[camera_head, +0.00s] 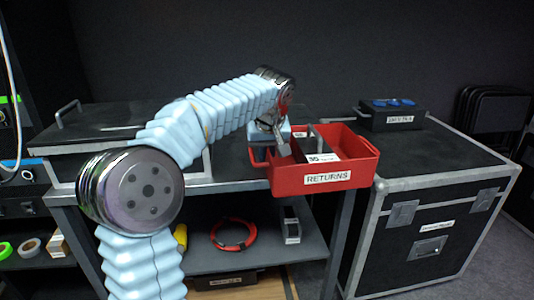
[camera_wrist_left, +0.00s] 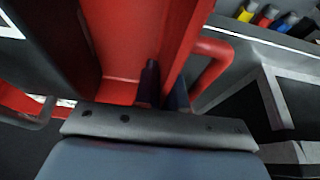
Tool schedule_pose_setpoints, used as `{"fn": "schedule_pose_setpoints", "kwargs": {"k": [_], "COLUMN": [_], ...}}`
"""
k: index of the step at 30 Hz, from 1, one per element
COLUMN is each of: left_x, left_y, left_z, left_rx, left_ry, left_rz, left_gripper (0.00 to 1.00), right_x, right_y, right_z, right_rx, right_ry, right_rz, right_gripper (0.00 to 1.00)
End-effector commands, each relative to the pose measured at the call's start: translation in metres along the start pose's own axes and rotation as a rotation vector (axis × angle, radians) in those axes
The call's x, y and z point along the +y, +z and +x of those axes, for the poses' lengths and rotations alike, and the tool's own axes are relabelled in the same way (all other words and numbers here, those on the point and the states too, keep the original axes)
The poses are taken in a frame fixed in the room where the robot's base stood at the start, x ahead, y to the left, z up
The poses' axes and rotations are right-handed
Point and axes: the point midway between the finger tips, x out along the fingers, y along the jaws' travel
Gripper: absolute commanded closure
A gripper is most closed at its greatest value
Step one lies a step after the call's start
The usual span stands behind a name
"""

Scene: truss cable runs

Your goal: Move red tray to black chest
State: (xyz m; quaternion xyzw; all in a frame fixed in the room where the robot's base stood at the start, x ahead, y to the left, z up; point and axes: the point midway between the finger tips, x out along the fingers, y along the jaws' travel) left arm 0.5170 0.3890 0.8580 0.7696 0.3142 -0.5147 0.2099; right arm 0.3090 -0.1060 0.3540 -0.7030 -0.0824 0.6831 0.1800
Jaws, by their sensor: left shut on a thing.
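The red tray (camera_head: 362,168), labelled RETURNS, is at the right end of the black table, its front and right parts reaching past the table edge toward the chest. Whether it touches the tabletop is hard to tell. My left gripper (camera_head: 283,140) is shut on the tray's left wall. In the left wrist view the left gripper's fingers (camera_wrist_left: 163,88) straddle the red tray's wall (camera_wrist_left: 182,38), beside a red handle (camera_wrist_left: 213,68). The black chest (camera_head: 424,238) with silver edges stands to the right of the tray. My right gripper is not in view.
A black box with blue tops (camera_head: 392,116) stands on the chest's back left; the chest top in front is clear. A black case (camera_head: 95,130) sits on the table's left. A red cable coil (camera_head: 233,234) lies on the shelf below. Folded chairs (camera_head: 492,115) stand behind.

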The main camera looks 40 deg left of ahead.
Motion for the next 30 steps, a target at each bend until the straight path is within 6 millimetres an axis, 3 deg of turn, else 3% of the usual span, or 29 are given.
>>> {"fn": "schedule_pose_setpoints", "kwargs": {"k": [10,12,17,25,30], "left_x": [0.000,0.000,0.000,-0.001,0.000], "left_y": [-0.001,-0.001,-0.001,-0.001,-0.001], "left_z": [-0.001,-0.001,0.000,-0.001,-0.019], "left_rx": [0.001,0.001,0.001,0.001,0.003], "left_ry": [0.002,0.002,0.001,0.000,0.002], "left_rz": [0.002,0.002,0.001,0.000,0.001], "left_gripper": [1.00,0.83,0.60,0.60,0.60], "right_x": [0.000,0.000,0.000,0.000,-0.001], "right_y": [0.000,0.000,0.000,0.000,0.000], "right_z": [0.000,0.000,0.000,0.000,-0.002], "right_rx": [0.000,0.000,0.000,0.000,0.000], "right_ry": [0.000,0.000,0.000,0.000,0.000], "right_rz": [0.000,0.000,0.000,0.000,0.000], "right_gripper": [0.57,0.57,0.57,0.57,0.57]}}
